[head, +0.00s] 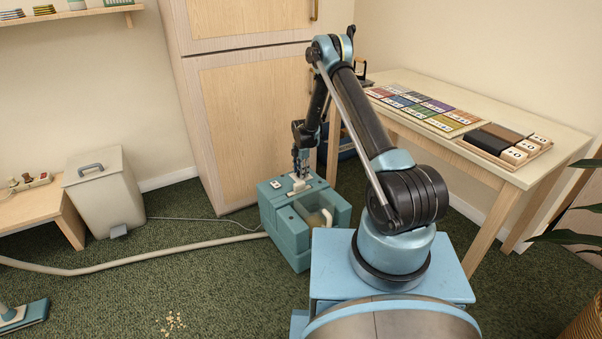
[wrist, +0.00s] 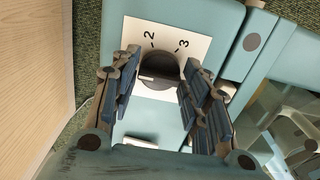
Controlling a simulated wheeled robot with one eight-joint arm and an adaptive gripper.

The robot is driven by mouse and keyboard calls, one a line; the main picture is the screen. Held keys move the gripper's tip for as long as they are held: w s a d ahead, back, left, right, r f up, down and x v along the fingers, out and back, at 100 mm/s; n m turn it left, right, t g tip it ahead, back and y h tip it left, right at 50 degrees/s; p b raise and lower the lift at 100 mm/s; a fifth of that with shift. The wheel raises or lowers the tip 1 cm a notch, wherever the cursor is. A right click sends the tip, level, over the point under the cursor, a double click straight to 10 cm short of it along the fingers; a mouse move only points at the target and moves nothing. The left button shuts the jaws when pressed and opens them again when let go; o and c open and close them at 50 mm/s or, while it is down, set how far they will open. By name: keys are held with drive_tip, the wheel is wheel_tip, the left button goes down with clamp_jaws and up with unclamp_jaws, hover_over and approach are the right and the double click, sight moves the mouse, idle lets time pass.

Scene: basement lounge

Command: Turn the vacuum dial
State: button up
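The vacuum (head: 271,213) is a boxy teal unit on the carpet, with a hose at its left. In the wrist view its teal top (wrist: 195,20) carries a white plate (wrist: 135,32) with the numbers 2 and 3 showing. The round dark grey dial (wrist: 160,66) sits on this plate; its near part and other markings are partly hidden. My gripper (wrist: 161,78) is open, with one finger on each side of the dial. I cannot tell whether the fingers touch it. In the head view my gripper (head: 300,172) points down at the vacuum's top.
A pale hose (head: 150,266) runs left across the carpet. A wooden cabinet (head: 245,120) stands just behind the vacuum. A table (head: 545,150) with colored cards is at the right. A grey pedal bin (head: 105,190) and low bench (head: 40,208) are at the left.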

drive_tip(key=c, duration=0.4)
drive_tip(key=shift+o, duration=0.2)
drive_tip(key=shift+m, duration=0.3)
drive_tip(key=m, duration=1)
drive_tip(key=shift+m, duration=0.4)
drive_tip(key=m, duration=0.6)
drive_tip(key=shift+a, duration=0.1)
drive_tip(key=m, duration=0.6)
drive_tip(key=shift+w, duration=0.1)
drive_tip(key=shift+m, duration=0.3)
drive_tip(key=o, duration=1.1)
